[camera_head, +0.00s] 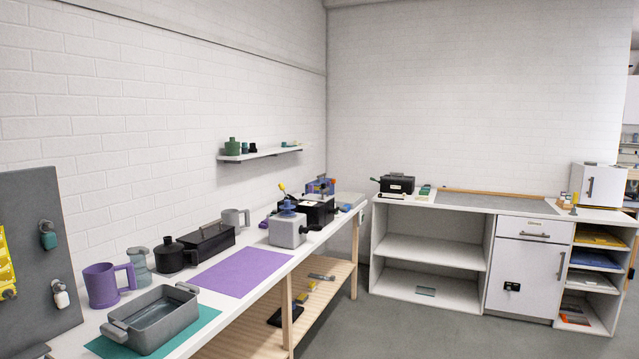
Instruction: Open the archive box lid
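No box carries a readable archive label, so I cannot tell for sure which one is the archive box. A second black box (397,184) stands on the far counter near the corner and also looks closed. A third dark box (320,212) stands further along the left bench, partly hidden behind a grey device. My gripper is not in view.
The left bench holds a grey tray (152,315), a purple mug (108,283), a black jug (172,256), a purple mat (240,268) and a grey device (288,229). A white cabinet (528,270) stands under the far counter. The grey floor (410,325) between them is clear.

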